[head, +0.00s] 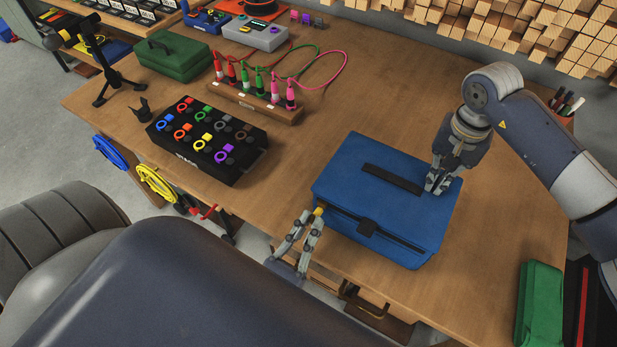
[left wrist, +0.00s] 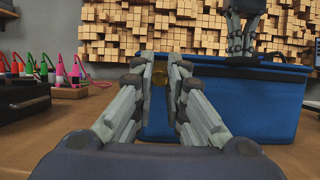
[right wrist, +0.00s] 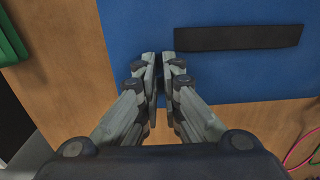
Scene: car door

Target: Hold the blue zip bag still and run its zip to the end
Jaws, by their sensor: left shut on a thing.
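The blue zip bag (head: 385,195) stands near the table's front edge, with a black strap (head: 392,178) on its top. Its dark zip line (head: 400,240) runs along the upper front side. My left gripper (head: 318,214) is shut on the small yellow zip pull (head: 319,210) at the bag's left end; in the left wrist view the pull (left wrist: 158,76) shows dimly between the fingertips. My right gripper (head: 437,185) points down at the bag's top near its right back corner, fingers close together. The right wrist view shows its fingertips (right wrist: 160,56) over blue cloth beside the strap; contact there is unclear.
A black box with coloured rings (head: 207,140) and a wooden block with coloured plugs and cables (head: 255,100) stand left of the bag. A green case (head: 173,55) is farther back. A green object (head: 540,300) is at the front right. The table behind the bag is clear.

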